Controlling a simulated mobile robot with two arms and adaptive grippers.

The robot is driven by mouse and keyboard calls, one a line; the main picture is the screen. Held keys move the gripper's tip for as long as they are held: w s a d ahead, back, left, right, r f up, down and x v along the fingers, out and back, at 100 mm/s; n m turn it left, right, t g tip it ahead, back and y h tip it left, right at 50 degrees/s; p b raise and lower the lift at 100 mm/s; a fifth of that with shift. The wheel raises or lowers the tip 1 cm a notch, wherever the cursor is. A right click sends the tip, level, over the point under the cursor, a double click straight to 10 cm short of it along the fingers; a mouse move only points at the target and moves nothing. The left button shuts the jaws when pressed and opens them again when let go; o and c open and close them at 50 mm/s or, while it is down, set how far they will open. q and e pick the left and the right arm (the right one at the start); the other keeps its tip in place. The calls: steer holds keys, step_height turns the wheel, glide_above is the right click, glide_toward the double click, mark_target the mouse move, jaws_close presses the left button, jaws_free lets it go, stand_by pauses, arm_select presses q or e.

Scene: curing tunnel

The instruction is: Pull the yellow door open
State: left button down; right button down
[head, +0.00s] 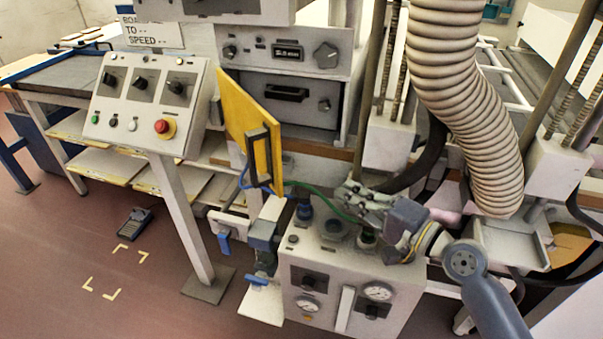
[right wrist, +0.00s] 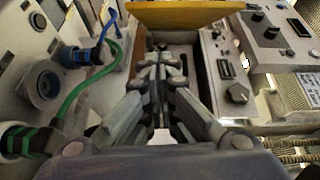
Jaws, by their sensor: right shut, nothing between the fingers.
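The yellow door (head: 245,125) stands swung out from the grey cabinet (head: 290,95), with its left edge toward the cabinet side. A dark bar handle (head: 262,158) is on its face. The door also crosses the top of the right wrist view (right wrist: 185,14). My right gripper (head: 347,194) is to the right of the door, clear of it, above the gauge box. In the right wrist view its fingers (right wrist: 160,55) are together with nothing between them. My left gripper is not in view.
A gauge box (head: 350,270) with green and blue hoses stands below my right gripper. A control panel on a post (head: 145,105) stands left of the door. A thick ribbed duct (head: 450,80) hangs at the right. Floor at lower left is mostly clear.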

steer(key=w+a+r+p, duration=0.1)
steer(key=w+a+p, duration=0.3)
steer(key=a, duration=0.6)
steer(key=shift+w+m, duration=0.3)
steer(key=shift+w, duration=0.6)
